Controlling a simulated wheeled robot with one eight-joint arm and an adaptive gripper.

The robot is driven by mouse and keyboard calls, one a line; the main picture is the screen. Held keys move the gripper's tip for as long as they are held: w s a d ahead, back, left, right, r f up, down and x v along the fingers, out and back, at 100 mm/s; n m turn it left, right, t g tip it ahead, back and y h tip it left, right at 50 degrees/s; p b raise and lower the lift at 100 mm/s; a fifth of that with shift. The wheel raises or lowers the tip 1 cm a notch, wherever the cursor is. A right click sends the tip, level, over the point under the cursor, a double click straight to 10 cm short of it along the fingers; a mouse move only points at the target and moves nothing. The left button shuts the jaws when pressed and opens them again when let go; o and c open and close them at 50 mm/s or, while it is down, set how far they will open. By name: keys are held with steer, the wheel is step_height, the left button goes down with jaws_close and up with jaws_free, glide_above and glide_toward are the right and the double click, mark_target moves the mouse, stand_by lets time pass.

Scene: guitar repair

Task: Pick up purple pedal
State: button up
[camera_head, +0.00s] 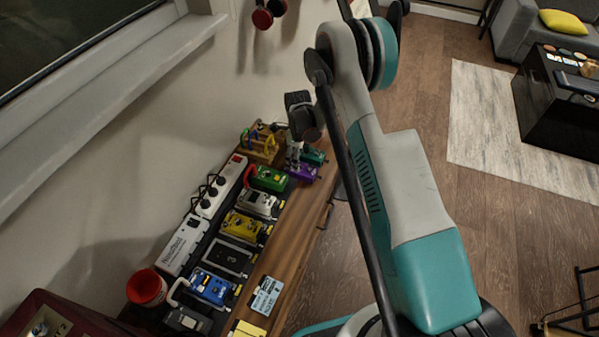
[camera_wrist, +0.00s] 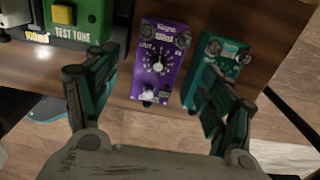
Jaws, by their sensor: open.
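The purple pedal (camera_wrist: 160,62) lies on the wooden bench top, with knobs and a round footswitch on its face. In the head view the purple pedal (camera_head: 302,172) shows at the bench's right edge, partly covered by my gripper. My gripper (camera_wrist: 160,100) is open in the wrist view, one finger on each side of the pedal's near end. Neither finger is clearly touching it. In the head view my gripper (camera_head: 294,150) is above the pedal, its fingers hard to make out.
A teal pedal (camera_wrist: 216,66) sits close to the right, by my right finger. A green pedal (camera_wrist: 78,18) is at the left, near my left finger. Several other pedals, such as a yellow one (camera_head: 241,228), and a white power strip (camera_head: 221,187) line the bench (camera_head: 290,232).

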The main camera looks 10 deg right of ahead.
mark_target(301, 171)
steer(key=f, duration=0.1)
steer(key=f+b, duration=0.1)
steer(key=f, duration=0.1)
steer(key=f+b, duration=0.1)
steer(key=shift+s+d+f, duration=0.2)
steer(key=shift+s+f, duration=0.1)
steer(key=shift+f, duration=0.1)
steer(key=shift+r, duration=0.15)
steer(key=c, duration=1.3)
